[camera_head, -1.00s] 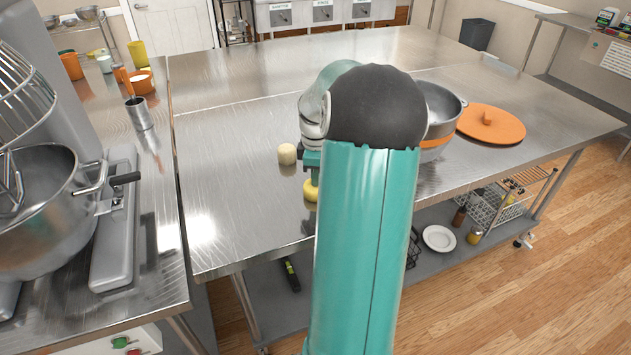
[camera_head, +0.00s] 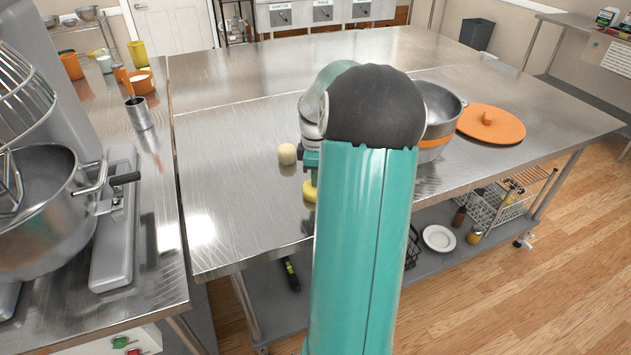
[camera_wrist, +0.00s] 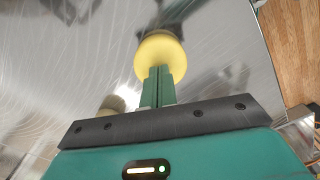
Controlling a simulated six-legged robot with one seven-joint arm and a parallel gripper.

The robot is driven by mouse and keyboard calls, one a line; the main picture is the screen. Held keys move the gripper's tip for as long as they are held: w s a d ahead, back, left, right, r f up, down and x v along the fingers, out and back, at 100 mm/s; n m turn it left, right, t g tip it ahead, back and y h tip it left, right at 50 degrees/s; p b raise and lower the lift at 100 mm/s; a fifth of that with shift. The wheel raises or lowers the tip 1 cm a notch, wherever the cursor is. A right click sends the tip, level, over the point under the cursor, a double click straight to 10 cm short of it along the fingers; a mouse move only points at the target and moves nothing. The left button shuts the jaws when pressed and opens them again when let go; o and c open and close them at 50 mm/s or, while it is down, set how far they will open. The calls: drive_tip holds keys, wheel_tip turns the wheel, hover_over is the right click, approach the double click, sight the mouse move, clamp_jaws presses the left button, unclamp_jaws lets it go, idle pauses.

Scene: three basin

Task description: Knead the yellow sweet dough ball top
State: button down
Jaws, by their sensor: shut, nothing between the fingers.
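The yellow dough ball (camera_head: 308,191) sits on the steel table, partly hidden behind my arm in the head view. In the wrist view the yellow dough ball (camera_wrist: 160,50) is just beyond my fingertips. My gripper (camera_wrist: 160,72) is shut, with its fingers together and nothing between them. The fingertips overlap the near side of the ball in the wrist view; I cannot tell whether they press on it. In the head view the fingers are mostly hidden by my arm. A paler dough ball (camera_head: 287,154) lies a little farther back and is partly seen in the wrist view (camera_wrist: 112,105).
A metal pot (camera_head: 440,108) with an orange band and an orange lid (camera_head: 490,124) stand right of my arm. A stand mixer (camera_head: 45,215) is at the left. The steel table (camera_head: 235,185) is clear left of the balls.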

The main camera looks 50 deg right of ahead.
drive_tip(key=shift+r, duration=0.1)
drive_tip(key=shift+r, duration=1.45)
drive_tip(key=shift+f, duration=0.1)
drive_tip(key=shift+f, duration=1.7)
drive_tip(key=shift+r, duration=1.5)
